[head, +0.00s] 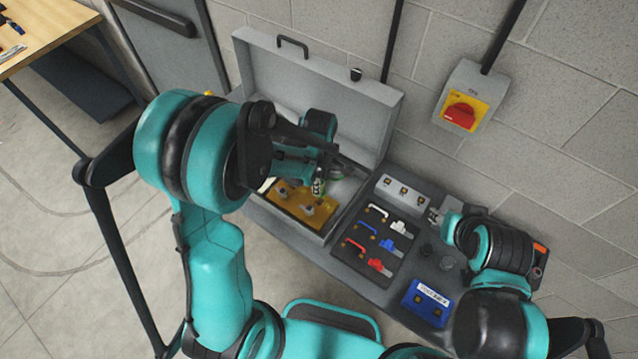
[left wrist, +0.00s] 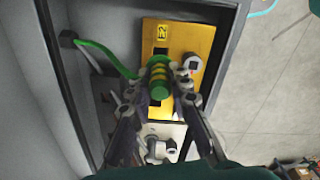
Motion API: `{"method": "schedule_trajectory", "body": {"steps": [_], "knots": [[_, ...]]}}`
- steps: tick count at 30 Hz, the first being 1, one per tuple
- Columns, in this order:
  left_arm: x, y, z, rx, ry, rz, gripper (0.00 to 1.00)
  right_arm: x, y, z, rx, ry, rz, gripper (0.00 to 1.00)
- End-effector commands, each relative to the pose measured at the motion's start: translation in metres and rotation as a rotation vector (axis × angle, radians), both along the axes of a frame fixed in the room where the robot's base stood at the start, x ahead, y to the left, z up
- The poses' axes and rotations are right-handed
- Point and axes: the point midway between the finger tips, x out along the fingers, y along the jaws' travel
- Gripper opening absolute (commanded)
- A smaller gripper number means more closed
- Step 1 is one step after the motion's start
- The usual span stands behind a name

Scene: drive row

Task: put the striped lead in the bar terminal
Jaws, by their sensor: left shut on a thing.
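The striped lead (left wrist: 158,78), a green plug with yellow bands and a green cable, is between the fingers of my left gripper (left wrist: 170,100). In the head view my left gripper (head: 322,172) is shut on the lead (head: 319,187) inside the open grey case. Below it is a yellow panel (left wrist: 198,42) with a symbol label and grey terminals; the panel also shows in the head view (head: 290,203). Which terminal is the bar one I cannot tell. Contact between plug and panel is unclear. My right gripper (head: 436,214) is by the bench; its finger state is unclear.
The grey case (head: 321,80) has its lid raised against the wall. On the bench are red (head: 377,266), blue (head: 391,247) and white (head: 400,228) plugs and a blue box (head: 426,303). A red switch (head: 460,114) is on the wall.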

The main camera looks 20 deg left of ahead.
Motion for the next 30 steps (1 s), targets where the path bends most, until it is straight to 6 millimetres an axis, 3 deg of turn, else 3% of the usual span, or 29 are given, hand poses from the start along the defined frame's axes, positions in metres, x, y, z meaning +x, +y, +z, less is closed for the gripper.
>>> {"method": "schedule_trajectory", "body": {"steps": [21, 30], "knots": [[0.000, 0.000, -0.022, 0.000, 0.000, 0.000, 0.00, 0.000, 0.000, -0.023, 0.000, 0.000, 0.000, 0.40], [0.000, 0.000, -0.023, 0.000, 0.000, 0.000, 0.00, 0.000, 0.000, -0.023, 0.000, 0.000, 0.000, 0.40]]}}
